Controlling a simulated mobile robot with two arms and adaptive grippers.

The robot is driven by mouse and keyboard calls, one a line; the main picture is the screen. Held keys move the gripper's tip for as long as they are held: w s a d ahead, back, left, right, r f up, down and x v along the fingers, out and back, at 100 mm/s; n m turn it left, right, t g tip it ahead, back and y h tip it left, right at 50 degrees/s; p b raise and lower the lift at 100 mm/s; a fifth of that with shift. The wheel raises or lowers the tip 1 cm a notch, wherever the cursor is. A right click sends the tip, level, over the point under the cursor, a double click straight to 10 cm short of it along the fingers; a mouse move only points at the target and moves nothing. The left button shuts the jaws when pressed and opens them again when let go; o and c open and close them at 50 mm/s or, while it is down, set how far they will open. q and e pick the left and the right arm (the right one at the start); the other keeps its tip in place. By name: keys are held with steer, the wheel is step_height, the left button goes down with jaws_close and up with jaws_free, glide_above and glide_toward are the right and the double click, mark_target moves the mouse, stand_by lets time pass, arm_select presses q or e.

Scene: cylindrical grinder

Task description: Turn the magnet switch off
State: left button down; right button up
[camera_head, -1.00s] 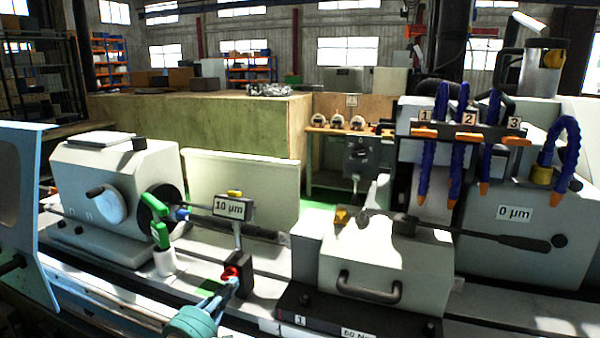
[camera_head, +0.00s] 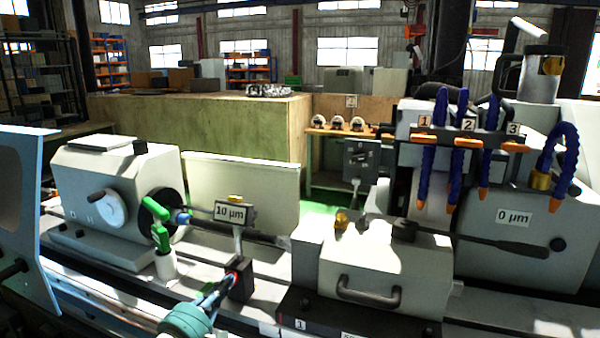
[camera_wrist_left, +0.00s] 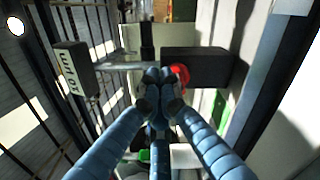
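The magnet base (camera_head: 241,281) is a black block on the machine bed, with a post carrying the dial gauge marked 10 µm (camera_head: 235,214). In the left wrist view the black base (camera_wrist_left: 205,66) shows at the top centre. Its red switch knob (camera_wrist_left: 181,75) shows on the near face, partly behind my fingertips. My left gripper (camera_head: 229,279) reaches the base's near side; in the left wrist view its blue fingers (camera_wrist_left: 160,80) come together at the knob. Whether part of the knob is between them is hidden. My right gripper is not in view.
A green-tipped device (camera_head: 158,222) stands left of the gauge, by the grey headstock (camera_head: 115,195). A pale block with a black handle (camera_head: 370,290) stands to the right. Blue coolant hoses (camera_head: 455,145) hang farther right. The bed is narrow around the gauge.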

arm_select(q)
steer(key=shift+w+a+r, duration=0.1)
steer(key=shift+w+r, duration=0.1)
steer(key=shift+r, duration=0.45)
steer(key=v, duration=0.1)
steer(key=p+v, duration=0.1)
steer(key=v, duration=0.1)
steer(key=p+v, duration=0.1)
steer(key=v, duration=0.1)
steer(key=shift+s+d+f, duration=0.2)
steer(key=shift+s+f, duration=0.1)
steer(key=shift+s, duration=0.05)
steer(key=w+d+f, duration=0.2)
steer(key=w+d, duration=0.1)
steer(key=w, duration=0.1)
steer(key=shift+w+d+f, duration=0.15)
steer(key=shift+w+f, duration=0.1)
steer(key=shift+w, duration=0.05)
stand_by(0.5)
